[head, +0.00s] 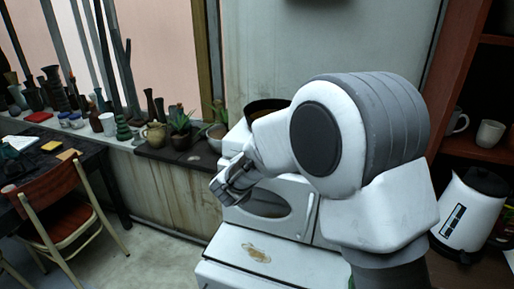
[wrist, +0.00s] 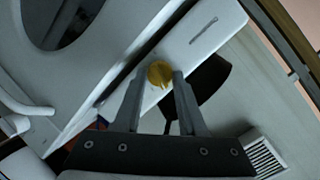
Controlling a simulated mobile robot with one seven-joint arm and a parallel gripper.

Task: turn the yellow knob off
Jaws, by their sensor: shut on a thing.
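The yellow knob (wrist: 159,73) sits on the white front panel (wrist: 205,30) of the stove in the wrist view. It is round, with a narrow raised grip. My gripper (wrist: 157,78) has its two fingers on either side of the knob, shut on it. In the head view my gripper (head: 222,190) is at the left front of the white stove (head: 262,238). The knob is hidden there behind my gripper and arm. A dark oval window shows in the oven door (wrist: 110,50) in the wrist view.
A dark pot (head: 266,105) stands on the stove top behind my arm. Potted plants (head: 181,130) and several vases line the ledge to the left. A chair (head: 62,208) stands by the dark table. A white kettle (head: 470,208) is at the right. The floor left of the stove is clear.

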